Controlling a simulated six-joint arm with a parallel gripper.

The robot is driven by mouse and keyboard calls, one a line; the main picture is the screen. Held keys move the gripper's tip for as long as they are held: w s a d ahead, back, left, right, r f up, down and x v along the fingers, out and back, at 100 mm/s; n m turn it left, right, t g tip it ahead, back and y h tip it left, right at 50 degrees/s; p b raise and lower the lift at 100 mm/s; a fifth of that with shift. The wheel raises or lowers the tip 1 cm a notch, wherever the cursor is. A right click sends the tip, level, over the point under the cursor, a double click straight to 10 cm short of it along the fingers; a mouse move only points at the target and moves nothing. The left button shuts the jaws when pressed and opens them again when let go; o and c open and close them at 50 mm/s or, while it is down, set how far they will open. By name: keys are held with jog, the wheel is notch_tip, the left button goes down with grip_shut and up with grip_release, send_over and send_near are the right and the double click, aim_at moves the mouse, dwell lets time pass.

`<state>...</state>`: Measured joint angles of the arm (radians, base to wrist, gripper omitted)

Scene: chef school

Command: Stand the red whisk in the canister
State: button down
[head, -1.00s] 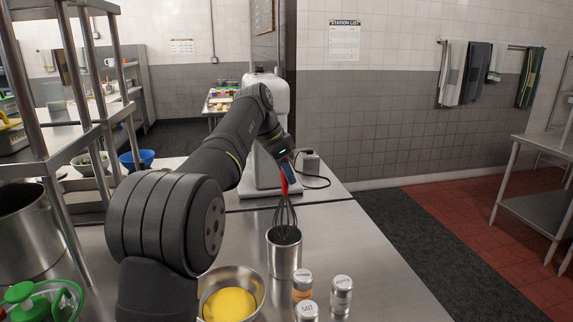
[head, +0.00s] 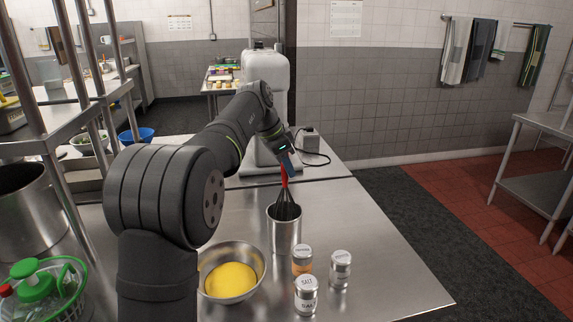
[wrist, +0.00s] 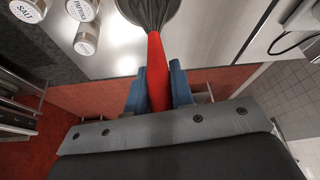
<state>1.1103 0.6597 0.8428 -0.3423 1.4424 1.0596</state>
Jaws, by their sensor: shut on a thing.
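The red whisk (head: 284,177) hangs nearly upright with its wire end down. My gripper (head: 287,163) is shut on its red handle, which also shows between the blue fingers in the wrist view (wrist: 156,68). The steel canister (head: 284,241) stands upright on the counter directly below. The lower part of the whisk's wires is inside the canister mouth and hidden by its wall; the upper wires show above the rim. I cannot tell whether the whisk touches the bottom.
A steel bowl with yellow contents (head: 231,280) stands left of the canister. Salt (head: 306,296), paprika (head: 302,260) and a third shaker (head: 340,270) stand in front and to the right. A white mixer (head: 264,110) is behind. The counter's right side (head: 385,275) is clear.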

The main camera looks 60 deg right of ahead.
jog(key=c, duration=1.2)
grip_release()
jog(key=shift+o, duration=0.2)
jog(key=v, duration=1.7)
jog(key=shift+r, duration=0.3)
jog(key=x, duration=1.7)
jog(key=shift+f, duration=0.3)
jog(key=shift+r, duration=0.15)
jog(key=shift+r, duration=0.1)
